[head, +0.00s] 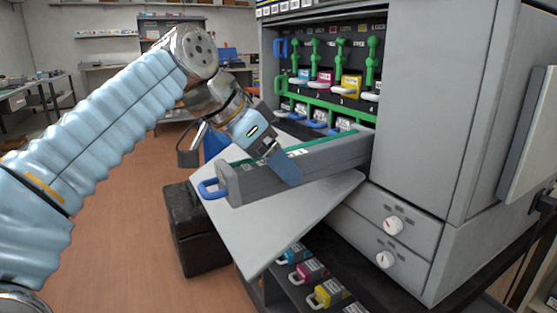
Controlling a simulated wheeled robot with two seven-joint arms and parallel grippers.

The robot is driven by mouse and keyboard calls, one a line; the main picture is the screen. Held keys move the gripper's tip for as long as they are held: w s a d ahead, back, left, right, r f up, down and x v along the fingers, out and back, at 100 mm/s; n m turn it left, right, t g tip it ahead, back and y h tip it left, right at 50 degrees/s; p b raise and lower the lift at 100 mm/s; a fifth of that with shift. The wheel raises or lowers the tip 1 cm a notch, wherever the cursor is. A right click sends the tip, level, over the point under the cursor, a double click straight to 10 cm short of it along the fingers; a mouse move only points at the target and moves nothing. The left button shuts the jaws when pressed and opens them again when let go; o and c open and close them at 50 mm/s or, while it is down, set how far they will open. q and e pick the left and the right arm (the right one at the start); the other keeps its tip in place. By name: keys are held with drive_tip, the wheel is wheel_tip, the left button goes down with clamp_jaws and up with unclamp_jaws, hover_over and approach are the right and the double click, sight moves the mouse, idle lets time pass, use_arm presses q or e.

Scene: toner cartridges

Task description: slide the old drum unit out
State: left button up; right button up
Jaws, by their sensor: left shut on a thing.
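The drum unit (314,171) is a long grey bar with a green strip along its top and a blue loop handle (211,188) on its front end. It sticks far out of the printer, over the pale open door flap (265,232). Its far end meets the printer opening below the toner row. My left gripper (276,162) comes down from above and is shut on the drum unit, behind the handle end. The fingers cover part of the unit's side. My right gripper is not in the view.
Toner cartridges (350,85) with green levers sit in the printer (442,100) above. More cartridges (328,292) lie on a shelf below the flap. A black box (190,232) stands on the floor at left. The floor further left is clear.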

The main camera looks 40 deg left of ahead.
sight(251, 160)
use_arm(q)
drive_tip(key=shift+s+r, duration=0.1)
drive_tip(key=shift+s+a+r+p, duration=0.2)
drive_tip(key=shift+s+a+r, duration=0.1)
drive_tip(key=shift+s, duration=0.45)
drive_tip(key=shift+s+a+r+p, duration=0.15)
drive_tip(key=shift+s+a+r, duration=0.2)
drive_tip(key=shift+s, duration=0.4)
drive_tip(key=shift+s+a+r+p, duration=0.2)
drive_tip(key=shift+s+a+r, duration=0.1)
drive_tip(key=shift+s, duration=0.45)
